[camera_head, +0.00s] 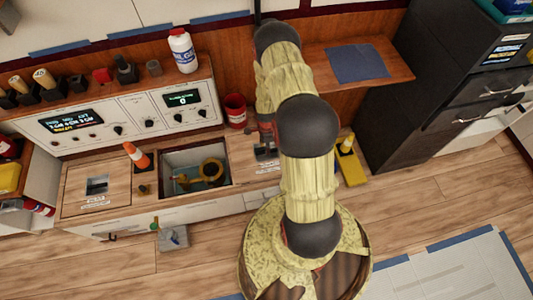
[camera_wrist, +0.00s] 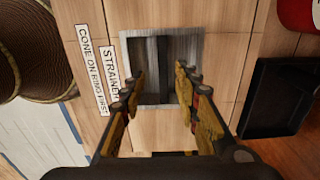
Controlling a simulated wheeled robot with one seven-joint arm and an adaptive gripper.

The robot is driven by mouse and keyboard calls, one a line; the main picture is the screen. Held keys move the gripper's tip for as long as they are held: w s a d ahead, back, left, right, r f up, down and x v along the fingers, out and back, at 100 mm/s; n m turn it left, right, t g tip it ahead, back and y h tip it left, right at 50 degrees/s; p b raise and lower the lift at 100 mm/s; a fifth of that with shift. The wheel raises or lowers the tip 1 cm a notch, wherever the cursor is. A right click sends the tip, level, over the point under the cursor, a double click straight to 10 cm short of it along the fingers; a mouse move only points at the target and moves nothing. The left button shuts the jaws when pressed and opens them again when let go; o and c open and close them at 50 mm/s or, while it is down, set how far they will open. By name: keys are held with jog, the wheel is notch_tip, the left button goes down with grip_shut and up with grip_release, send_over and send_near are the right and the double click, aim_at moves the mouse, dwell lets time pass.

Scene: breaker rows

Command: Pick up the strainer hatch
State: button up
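The strainer hatch (camera_wrist: 228,50) is a light wooden panel with a square metal-framed recess crossed by a dark bar handle (camera_wrist: 164,55). White labels beside it read "STRAINER" (camera_wrist: 111,75) and "CONE ON RING FIRST" (camera_wrist: 92,85). My gripper (camera_wrist: 159,82) is open above the recess, one finger each side of the bar; I cannot tell whether it touches. In the head view the hatch (camera_head: 250,172) is right of the sink, mostly hidden by my arm. An orange cone (camera_head: 136,155) stands left of the sink.
The open sink (camera_head: 194,153) lies left of the hatch, with another hatch (camera_head: 97,184) beyond. A red bucket (camera_head: 235,110) stands behind. A control console (camera_head: 120,112) lines the back. A yellow-based cone (camera_head: 350,165) is right of my arm.

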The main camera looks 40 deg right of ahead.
jog(key=f, duration=0.1)
jog(key=f+b, duration=0.1)
jog(key=f, duration=0.1)
jog(key=f+b, duration=0.1)
jog(key=f, duration=0.1)
jog(key=shift+w+d, duration=0.15)
jog(key=shift+d, duration=0.1)
jog(key=c, duration=0.8)
grip_shut()
jog(key=shift+r, duration=0.1)
